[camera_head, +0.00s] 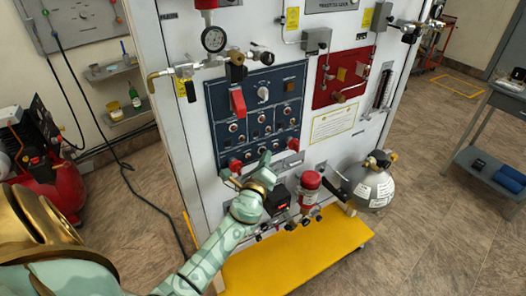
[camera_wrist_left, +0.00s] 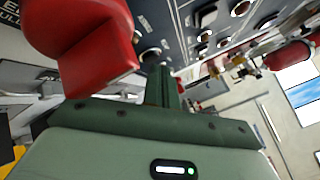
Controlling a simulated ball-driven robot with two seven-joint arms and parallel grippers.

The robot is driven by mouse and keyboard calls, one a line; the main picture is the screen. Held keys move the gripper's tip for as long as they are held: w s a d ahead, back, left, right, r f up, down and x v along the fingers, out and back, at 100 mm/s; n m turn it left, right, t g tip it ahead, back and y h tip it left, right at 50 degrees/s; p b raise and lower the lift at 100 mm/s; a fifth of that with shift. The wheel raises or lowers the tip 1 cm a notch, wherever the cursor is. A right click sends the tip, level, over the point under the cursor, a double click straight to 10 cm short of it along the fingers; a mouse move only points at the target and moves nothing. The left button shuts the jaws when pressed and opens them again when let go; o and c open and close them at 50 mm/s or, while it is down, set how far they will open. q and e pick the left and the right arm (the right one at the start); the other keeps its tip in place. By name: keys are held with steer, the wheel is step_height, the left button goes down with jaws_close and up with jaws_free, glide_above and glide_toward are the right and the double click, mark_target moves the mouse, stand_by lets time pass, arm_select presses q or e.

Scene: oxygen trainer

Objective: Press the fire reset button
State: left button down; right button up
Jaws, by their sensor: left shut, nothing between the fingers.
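The dark blue control panel (camera_head: 258,110) is on the front of the white trainer cabinet, with several small round buttons and knobs in rows. Their labels are too small to read, so I cannot tell which is the fire reset button. My left gripper (camera_head: 266,157) is shut and empty, in front of the panel's lower edge. In the left wrist view its closed fingers (camera_wrist_left: 162,86) point toward the panel face (camera_wrist_left: 215,40), close to a large red part (camera_wrist_left: 85,35). Whether the fingertips touch anything is unclear. My right gripper is not in view.
A red cylinder (camera_head: 308,190) and a grey-white tank (camera_head: 374,187) stand right of my left gripper. A yellow base platform (camera_head: 285,262) projects below. A red compressor (camera_head: 52,190) stands at the left.

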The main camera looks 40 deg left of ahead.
arm_select(q)
steer(key=shift+s+d, duration=0.15)
steer(key=shift+d, duration=0.15)
steer(key=shift+d, duration=0.1)
steer(key=d, duration=0.1)
steer(key=s+d, duration=0.1)
steer(key=d, duration=0.1)
steer(key=s+d, duration=0.1)
steer(key=shift+d, duration=0.25)
steer(key=shift+w, duration=0.1)
stand_by(0.8)
